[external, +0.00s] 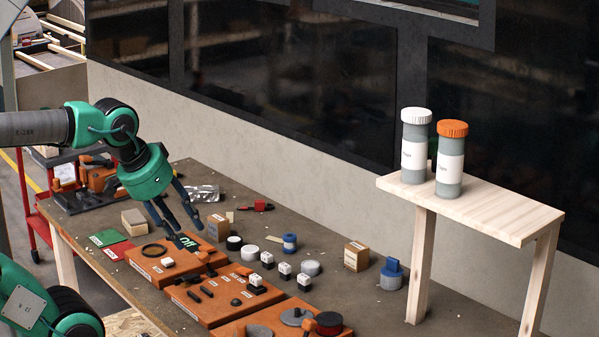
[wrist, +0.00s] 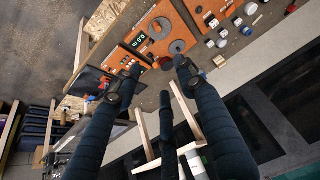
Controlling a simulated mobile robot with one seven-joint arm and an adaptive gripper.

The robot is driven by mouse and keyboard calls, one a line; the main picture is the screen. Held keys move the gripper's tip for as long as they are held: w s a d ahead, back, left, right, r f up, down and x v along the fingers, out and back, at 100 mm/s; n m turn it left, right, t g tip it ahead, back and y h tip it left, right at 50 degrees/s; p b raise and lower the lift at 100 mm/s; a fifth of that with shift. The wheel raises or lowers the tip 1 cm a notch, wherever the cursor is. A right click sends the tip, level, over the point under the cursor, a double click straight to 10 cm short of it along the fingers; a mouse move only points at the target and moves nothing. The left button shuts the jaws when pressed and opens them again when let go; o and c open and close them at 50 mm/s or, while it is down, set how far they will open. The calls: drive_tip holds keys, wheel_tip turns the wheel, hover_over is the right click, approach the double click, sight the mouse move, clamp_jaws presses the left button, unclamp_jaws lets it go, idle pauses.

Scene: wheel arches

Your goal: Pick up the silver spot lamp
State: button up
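My gripper (external: 186,228) is open and empty above the orange panels on the workbench. A silver-grey round piece (external: 311,267), likely the silver spot lamp, sits on the brown bench top to the right of the panels, well right of my gripper. A paler, whitish round piece (external: 249,252) lies nearer my gripper. I cannot tell for certain which is the spot lamp. In the wrist view the small round pieces are too small to tell apart.
Orange panels (external: 215,300) with switches and discs line the bench's front. Small white-topped blocks, a blue roll (external: 290,242), a cardboard box (external: 356,256) and a blue part (external: 391,275) stand nearby. A wooden shelf (external: 500,205) bears two bottles at the right.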

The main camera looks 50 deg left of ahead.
drive_tip(key=o, duration=0.6)
drive_tip(key=shift+c, duration=0.2)
